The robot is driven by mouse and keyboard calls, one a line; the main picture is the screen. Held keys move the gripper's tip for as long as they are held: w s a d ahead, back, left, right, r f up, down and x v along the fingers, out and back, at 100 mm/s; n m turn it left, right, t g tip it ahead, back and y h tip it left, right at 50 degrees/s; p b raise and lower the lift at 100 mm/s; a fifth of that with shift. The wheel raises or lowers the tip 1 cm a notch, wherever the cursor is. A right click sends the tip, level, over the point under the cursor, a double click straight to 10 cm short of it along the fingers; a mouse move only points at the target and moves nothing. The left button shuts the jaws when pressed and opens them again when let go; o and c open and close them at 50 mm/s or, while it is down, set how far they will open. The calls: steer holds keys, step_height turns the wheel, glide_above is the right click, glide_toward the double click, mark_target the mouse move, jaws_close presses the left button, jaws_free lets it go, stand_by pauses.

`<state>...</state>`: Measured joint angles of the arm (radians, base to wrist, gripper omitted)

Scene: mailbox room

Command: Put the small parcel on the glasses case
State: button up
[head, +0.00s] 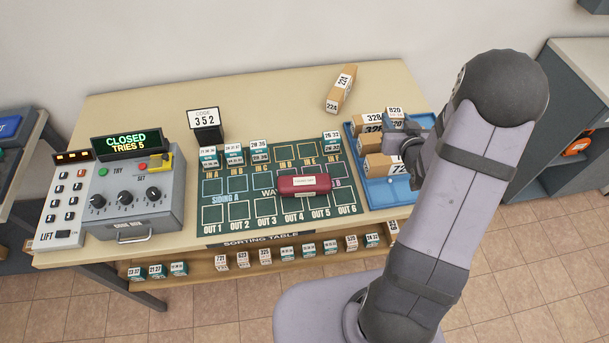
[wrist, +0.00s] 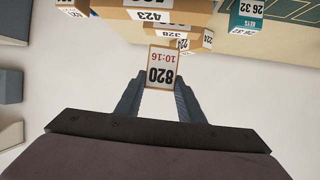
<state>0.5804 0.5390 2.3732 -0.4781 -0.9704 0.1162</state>
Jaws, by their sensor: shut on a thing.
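The small parcel labelled 820 (head: 394,112) is between the fingers of my gripper (head: 403,127), which is shut on it at the blue tray. In the wrist view the parcel (wrist: 162,66) shows its label upside down between both fingertips (wrist: 160,88). How far it is above the other parcels is hard to tell. The glasses case (head: 304,185) is dark red with a pale label and lies on the green sorting mat (head: 240,208), left of my gripper. Nothing lies on it. My gripper and arm hide part of the tray.
The blue tray (head: 372,197) holds larger brown parcels (head: 372,142). Another parcel labelled 224 (head: 341,88) lies behind it. Small teal-and-white boxes (head: 259,152) stand along the mat's back. A code stand (head: 205,120) and control box (head: 130,190) are at left.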

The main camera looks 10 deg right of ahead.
steer(key=s+a+n+g+y, duration=0.1)
steer(key=s+a+n+y, duration=0.1)
steer(key=a, duration=0.6)
steer(key=s+a+r+n+g+y, duration=0.1)
steer(key=s+a+n+y, duration=0.1)
steer(key=a+n+y, duration=0.3)
steer(key=s+a+n+g+y, duration=0.1)
steer(key=s+a+n+y, duration=0.2)
steer(key=a, duration=0.7)
steer(key=shift+a+r+n+g+y, duration=0.3)
steer(key=shift+n+y, duration=0.1)
steer(key=shift+y, duration=0.4)
steer(key=shift+f, duration=0.15)
glide_above(312, 185)
steer(key=shift+f+p, duration=0.45)
steer(key=shift+f, duration=4.5)
steer(key=shift+f, duration=0.15)
steer(key=o, duration=1.1)
